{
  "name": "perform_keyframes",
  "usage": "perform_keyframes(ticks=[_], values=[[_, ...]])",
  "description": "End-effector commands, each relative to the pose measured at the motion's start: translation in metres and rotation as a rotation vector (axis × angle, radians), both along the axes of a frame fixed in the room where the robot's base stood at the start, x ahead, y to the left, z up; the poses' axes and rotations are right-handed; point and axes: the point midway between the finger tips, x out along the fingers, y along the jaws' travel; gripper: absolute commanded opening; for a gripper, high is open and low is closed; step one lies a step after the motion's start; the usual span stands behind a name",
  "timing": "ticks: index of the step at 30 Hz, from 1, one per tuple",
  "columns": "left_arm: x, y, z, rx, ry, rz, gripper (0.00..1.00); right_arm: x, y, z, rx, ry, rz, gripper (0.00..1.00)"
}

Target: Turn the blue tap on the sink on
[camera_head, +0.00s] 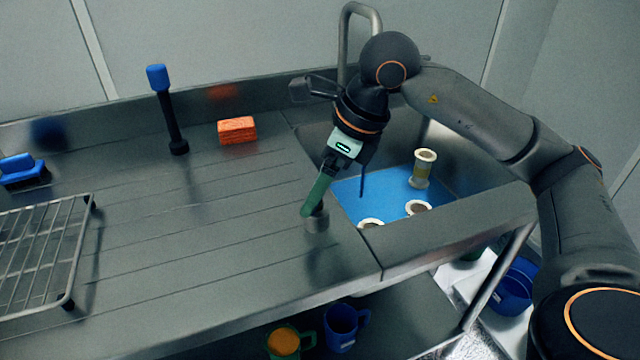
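The steel sink (455,215) has a blue floor (385,190) and a tall bent steel spout (346,45) behind it. I cannot make out a blue tap on it for certain. A green lever-like piece (318,195) slants down to a short grey cylinder (316,220) at the sink's left front corner. My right gripper (346,182) points down over the sink's left side. Its dark fingers look apart, one beside the upper end of the green piece; I cannot tell whether they touch. My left gripper is not in view.
Several pale-rimmed cups (421,168) stand in the sink. On the counter are an orange sponge (237,130), a blue-topped black upright tool (168,108), a blue brush (22,170) and a wire rack (45,250). Mugs (341,326) stand below. The counter's middle is clear.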

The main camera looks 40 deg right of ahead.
Motion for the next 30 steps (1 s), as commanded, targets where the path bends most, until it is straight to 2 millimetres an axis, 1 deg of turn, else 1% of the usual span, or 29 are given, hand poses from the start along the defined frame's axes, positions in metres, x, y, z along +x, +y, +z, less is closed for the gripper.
perform_keyframes(ticks=[6, 15, 21, 30], values=[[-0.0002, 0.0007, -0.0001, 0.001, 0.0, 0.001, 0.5, 0.0, 0.0011, 0.0013, -0.001, -0.006, -0.18, 0.34], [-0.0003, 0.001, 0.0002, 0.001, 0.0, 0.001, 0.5, -0.0004, 0.0017, 0.0015, 0.0, -0.003, -0.356, 0.34], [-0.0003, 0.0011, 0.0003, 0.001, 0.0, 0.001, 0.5, -0.0004, 0.0018, 0.0014, 0.0, -0.003, -0.413, 0.34], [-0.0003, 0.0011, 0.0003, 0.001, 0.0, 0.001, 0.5, -0.0004, 0.0019, 0.0014, 0.001, -0.003, -0.433, 0.34]])
